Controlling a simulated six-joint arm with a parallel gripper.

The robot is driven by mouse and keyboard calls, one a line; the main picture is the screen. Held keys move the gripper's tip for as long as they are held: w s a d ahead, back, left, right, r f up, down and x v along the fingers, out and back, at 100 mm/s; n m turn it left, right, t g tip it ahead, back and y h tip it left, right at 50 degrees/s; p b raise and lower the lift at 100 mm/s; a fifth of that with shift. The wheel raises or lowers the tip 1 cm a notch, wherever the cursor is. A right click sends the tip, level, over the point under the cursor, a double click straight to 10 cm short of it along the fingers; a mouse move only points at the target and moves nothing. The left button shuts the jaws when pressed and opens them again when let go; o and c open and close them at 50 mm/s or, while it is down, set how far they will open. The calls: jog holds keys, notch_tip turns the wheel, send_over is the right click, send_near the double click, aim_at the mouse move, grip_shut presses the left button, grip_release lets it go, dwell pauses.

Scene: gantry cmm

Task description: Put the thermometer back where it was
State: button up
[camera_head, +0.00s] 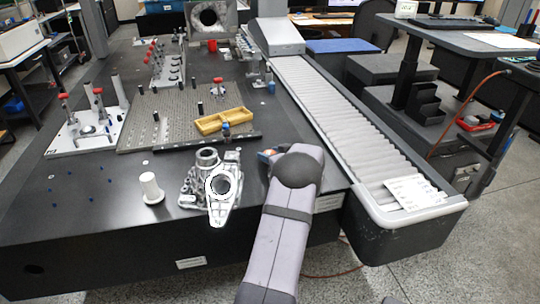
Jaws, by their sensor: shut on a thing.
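My arm reaches in from the bottom and hides most of my gripper (266,155). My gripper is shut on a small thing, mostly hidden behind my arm. I cannot make out whether it is the thermometer. A small white device with a display (406,9) stands on the desk at the upper right. I cannot tell what it is.
A yellow tray (224,120) lies on the perforated plate (170,135). A roller conveyor (335,110) runs along the right. The table's front left is mostly clear.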

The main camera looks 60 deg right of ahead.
jog(key=o, duration=1.2)
jog(key=shift+f, duration=0.1)
jog(key=shift+s+a+r, duration=0.2)
jog(key=shift+s+r, duration=0.2)
jog(key=shift+s, duration=0.1)
jog(key=p+v, duration=0.1)
jog(key=v, duration=1)
jog(key=shift+w, duration=0.1)
